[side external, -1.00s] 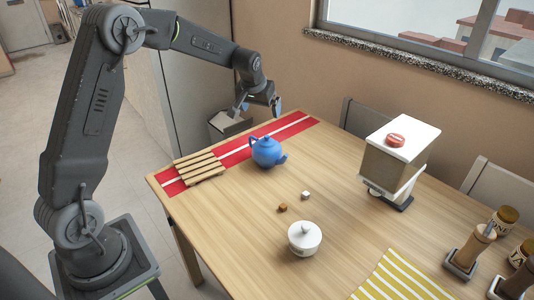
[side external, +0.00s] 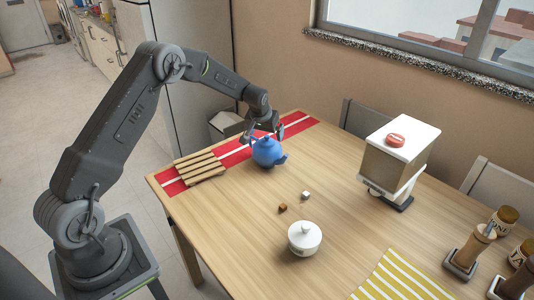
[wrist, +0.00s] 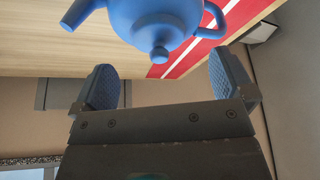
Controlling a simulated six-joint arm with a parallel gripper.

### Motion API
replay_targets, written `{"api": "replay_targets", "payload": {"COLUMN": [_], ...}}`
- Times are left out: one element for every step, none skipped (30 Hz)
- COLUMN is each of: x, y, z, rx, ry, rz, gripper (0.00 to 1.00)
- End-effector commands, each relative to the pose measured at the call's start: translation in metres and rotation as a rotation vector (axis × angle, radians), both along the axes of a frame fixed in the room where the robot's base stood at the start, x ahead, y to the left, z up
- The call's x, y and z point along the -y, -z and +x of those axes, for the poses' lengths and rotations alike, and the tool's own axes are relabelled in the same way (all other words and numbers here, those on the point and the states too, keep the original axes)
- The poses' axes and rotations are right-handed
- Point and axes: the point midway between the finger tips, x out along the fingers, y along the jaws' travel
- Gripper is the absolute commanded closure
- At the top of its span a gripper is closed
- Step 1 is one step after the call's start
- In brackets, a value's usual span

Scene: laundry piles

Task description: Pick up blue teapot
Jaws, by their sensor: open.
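The blue teapot (side external: 267,153) stands upright on the wooden table, at the edge of the red runner. In the wrist view the teapot (wrist: 155,22) shows at the top, with its lid knob toward me, its spout at left and its handle at right. My gripper (side external: 262,134) is at the teapot's top in the side view. In the wrist view my gripper (wrist: 165,84) has its two blue pads wide apart with nothing between them. The teapot lies just beyond the fingertips. Part of the teapot's top is hidden by the gripper in the side view.
A wooden slatted trivet (side external: 200,167) lies left of the teapot on the red runner (side external: 298,124). A white lidded bowl (side external: 304,239) and two small cubes (side external: 283,208) sit in front. A boxy dispenser (side external: 393,160) stands at right.

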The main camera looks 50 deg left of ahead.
Motion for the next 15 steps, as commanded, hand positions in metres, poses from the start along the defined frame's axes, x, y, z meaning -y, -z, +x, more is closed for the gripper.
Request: {"api": "replay_targets", "payload": {"x": [-0.001,-0.002,-0.003,-0.003,-0.004,-0.004,-0.005,-0.005,-0.005,-0.005,-0.005,-0.005,-0.005,-0.005,-0.005], "y": [0.009,0.013,0.018,0.021,0.024,0.026,0.027,0.028,0.029,0.029,0.029,0.028,0.028,0.028,0.028], "z": [0.002,0.004,0.005,0.007,0.008,0.009,0.009,0.01,0.01,0.01,0.01,0.01,0.01,0.01,0.01], "rx": [-0.002,-0.002,-0.002,-0.002,-0.001,0.0,0.0,0.0,0.0,0.001,0.001,0.001,0.001,0.001,0.001], "ry": [0.0,0.0,0.0,0.0,0.0,0.0,0.0,0.001,0.001,0.001,0.001,0.001,0.001,0.001,0.001], "rz": [0.0,-0.001,-0.001,-0.001,-0.002,-0.001,-0.001,-0.002,-0.002,-0.002,-0.002,-0.002,-0.002,-0.002,-0.002], "gripper": [0.0,0.0,0.0,0.0,0.0,0.0,0.0,0.0,0.0,0.0,0.0,0.0,0.0,0.0,0.02]}}
